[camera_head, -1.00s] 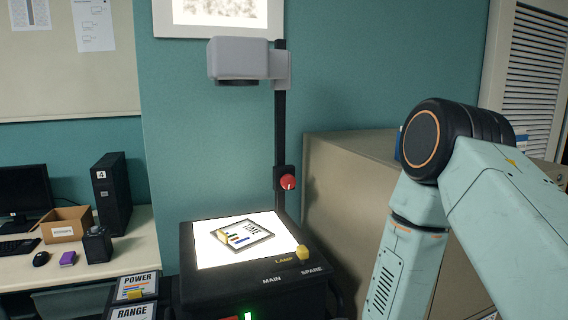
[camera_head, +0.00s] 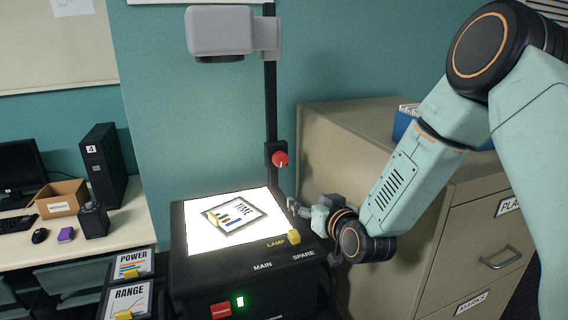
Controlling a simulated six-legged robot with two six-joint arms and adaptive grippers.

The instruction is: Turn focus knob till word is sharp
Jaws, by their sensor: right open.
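The red focus knob (camera_head: 280,160) sits on the black post (camera_head: 271,105) of the overhead projector, with a white mark on its face. The projector head (camera_head: 220,32) is at the top of the post. A framed slide marked TIME (camera_head: 234,214) lies on the lit stage (camera_head: 200,238). No projected word shows in this view. My right gripper (camera_head: 300,207) is low beside the stage's right edge, below and right of the knob and apart from it. It is open, though its fingers look small and partly hidden. My left gripper is out of view.
A beige filing cabinet (camera_head: 340,150) stands close on the right, behind my right arm, with a blue box (camera_head: 403,125) on top. A desk with a computer tower (camera_head: 103,165) and a cardboard box (camera_head: 62,198) is at left. POWER (camera_head: 132,262) and RANGE (camera_head: 129,300) slides lie at lower left.

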